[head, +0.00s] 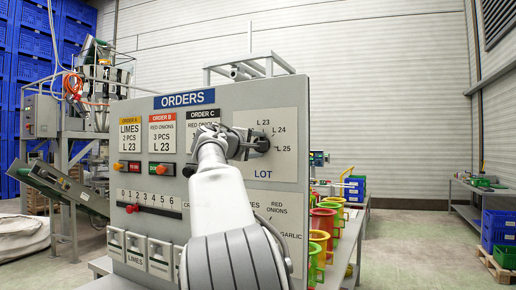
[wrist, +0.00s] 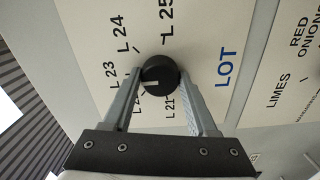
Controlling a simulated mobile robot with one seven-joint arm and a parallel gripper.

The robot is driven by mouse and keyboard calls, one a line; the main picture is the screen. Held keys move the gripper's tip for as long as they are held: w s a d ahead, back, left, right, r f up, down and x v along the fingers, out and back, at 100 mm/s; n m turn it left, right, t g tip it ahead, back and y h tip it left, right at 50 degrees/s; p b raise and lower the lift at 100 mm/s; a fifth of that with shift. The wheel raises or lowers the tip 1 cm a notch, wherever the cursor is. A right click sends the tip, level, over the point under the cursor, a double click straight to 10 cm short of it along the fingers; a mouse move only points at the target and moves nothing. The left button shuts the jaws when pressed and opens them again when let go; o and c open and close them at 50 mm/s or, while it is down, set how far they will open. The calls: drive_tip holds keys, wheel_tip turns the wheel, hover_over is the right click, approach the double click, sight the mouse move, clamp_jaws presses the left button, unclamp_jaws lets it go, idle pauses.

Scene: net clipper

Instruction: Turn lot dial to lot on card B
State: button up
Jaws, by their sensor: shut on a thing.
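The lot dial is a round black knob (wrist: 160,76) with a white pointer mark. My gripper (wrist: 160,90) is shut on it, one finger on each side. In the wrist view the mark points left, roughly between L 23 and a label partly hidden by the left finger; I cannot tell which it is nearer. L 24, L 25 and L 21 also show around it. In the head view the dial (head: 264,144) sits on the white LOT plate (head: 263,174), and my gripper (head: 250,143) reaches it from the left. Card B (head: 162,136) reads red onions, 3 PCS, L 23.
The grey panel (head: 240,97) also carries card A (head: 131,135), card C, partly hidden by my arm, and a slider (head: 132,209) with a red knob. A second dial plate with produce names lies below LOT. Coloured tubs (head: 322,225) stand behind the panel's right edge.

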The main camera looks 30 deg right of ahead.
idle(0.4)
drive_tip(key=o, duration=1.4)
drive_tip(key=shift+c, duration=0.2)
drive_tip(key=b+v, duration=0.4)
drive_tip(key=v, duration=1.3)
drive_tip(key=shift+a, duration=0.2)
drive_tip(key=shift+s, duration=0.1)
